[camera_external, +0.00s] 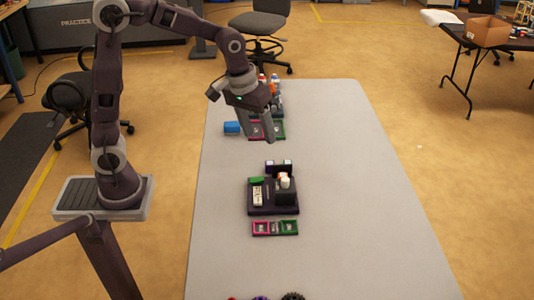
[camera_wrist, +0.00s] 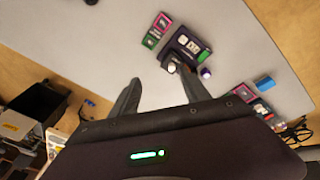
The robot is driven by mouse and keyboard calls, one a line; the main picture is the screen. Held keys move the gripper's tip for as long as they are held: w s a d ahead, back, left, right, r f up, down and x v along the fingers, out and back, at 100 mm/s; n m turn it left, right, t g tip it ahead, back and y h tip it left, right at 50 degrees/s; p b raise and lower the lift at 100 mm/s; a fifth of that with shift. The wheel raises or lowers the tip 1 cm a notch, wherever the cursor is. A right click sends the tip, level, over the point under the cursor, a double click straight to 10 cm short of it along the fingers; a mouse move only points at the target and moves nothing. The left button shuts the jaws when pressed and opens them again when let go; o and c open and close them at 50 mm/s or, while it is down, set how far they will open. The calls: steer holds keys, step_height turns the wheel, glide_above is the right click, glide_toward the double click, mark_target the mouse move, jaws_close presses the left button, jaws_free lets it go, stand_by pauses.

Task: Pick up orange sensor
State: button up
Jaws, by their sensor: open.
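I cannot pick out an orange sensor for certain. In the external view, a small orange-red patch (camera_external: 282,175) shows beside a white-topped part on the dark tray (camera_external: 260,209) at mid-table. Small orange-red pieces (camera_external: 262,78) also show at the far end of the table, partly behind my arm. In the wrist view, the spread fingers of my gripper (camera_wrist: 160,78) point toward the dark tray (camera_wrist: 178,40), with a white round-topped part (camera_wrist: 171,67) between and beyond the fingertips.
A green block (camera_external: 256,180) and a white piece (camera_external: 257,196) sit on the dark tray. A pink-and-green tray (camera_external: 275,228) lies in front of it. A blue cylinder (camera_external: 232,128) stands near the far left edge. The right side of the table (camera_external: 350,180) is clear.

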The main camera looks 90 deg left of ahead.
steer(key=w+a+f+n+g, duration=0.1)
steer(key=w+a+f+n, duration=0.25)
steer(key=a+f, duration=0.2)
steer(key=n+g, duration=0.2)
steer(key=n, duration=0.3)
glide_above(283, 175)
steer(key=shift+h, duration=0.3)
steer(key=f, duration=1.6)
steer(key=shift+s+a+f, duration=0.2)
steer(key=shift+s+f, duration=0.2)
steer(key=f, duration=0.6)
steer(key=shift+w+d+f, duration=0.1)
steer(key=shift+w+d, duration=0.05)
steer(key=shift+w, duration=0.25)
jaws_close()
